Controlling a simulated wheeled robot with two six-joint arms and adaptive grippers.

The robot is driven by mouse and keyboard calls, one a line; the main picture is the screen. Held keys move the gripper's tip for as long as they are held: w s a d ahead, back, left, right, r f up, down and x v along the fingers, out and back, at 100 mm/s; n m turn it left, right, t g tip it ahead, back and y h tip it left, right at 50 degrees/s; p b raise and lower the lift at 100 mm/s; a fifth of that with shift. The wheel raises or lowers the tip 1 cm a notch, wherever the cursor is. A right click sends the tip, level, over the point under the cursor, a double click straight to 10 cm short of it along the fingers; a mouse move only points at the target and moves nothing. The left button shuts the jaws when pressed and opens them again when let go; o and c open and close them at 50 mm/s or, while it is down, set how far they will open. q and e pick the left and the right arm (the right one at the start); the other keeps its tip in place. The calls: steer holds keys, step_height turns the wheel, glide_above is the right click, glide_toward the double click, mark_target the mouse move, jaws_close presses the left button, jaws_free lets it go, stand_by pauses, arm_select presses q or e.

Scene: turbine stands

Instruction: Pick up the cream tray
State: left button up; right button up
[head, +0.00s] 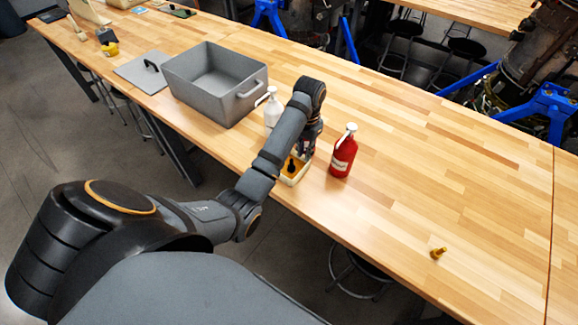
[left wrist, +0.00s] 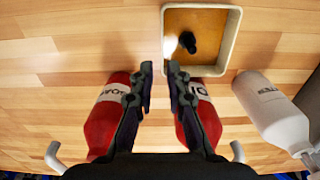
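The cream tray (head: 302,178) is a small square tray near the front edge of the table. In the left wrist view its cream rim (left wrist: 238,38) shows at the top, right of centre. A small black object (left wrist: 187,42) lies on its orange-brown floor. My left gripper (head: 306,152) is just above and beside the tray, its arm hiding part of it. In the wrist view the left gripper's fingertips (left wrist: 160,72) are apart with nothing between them, left of and below the tray's near rim. My right gripper is not in view.
A red bottle (head: 343,155) stands right of the tray; the wrist view shows two red bottle shapes behind the fingers. A white bottle (head: 272,108) stands behind the arm. A grey bin (head: 225,105) and its lid (head: 140,72) are farther left. The table's right side is mostly clear.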

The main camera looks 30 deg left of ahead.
arm_select(q)
step_height(320, 180, down, 6)
steer(key=b, duration=0.3)
steer(key=shift+r, duration=0.25)
steer(key=shift+f, duration=0.25)
step_height(320, 180, down, 4)
steer(key=shift+a+p, duration=0.15)
steer(key=shift+p, duration=0.7)
steer(key=shift+f, duration=0.3)
jaws_close()
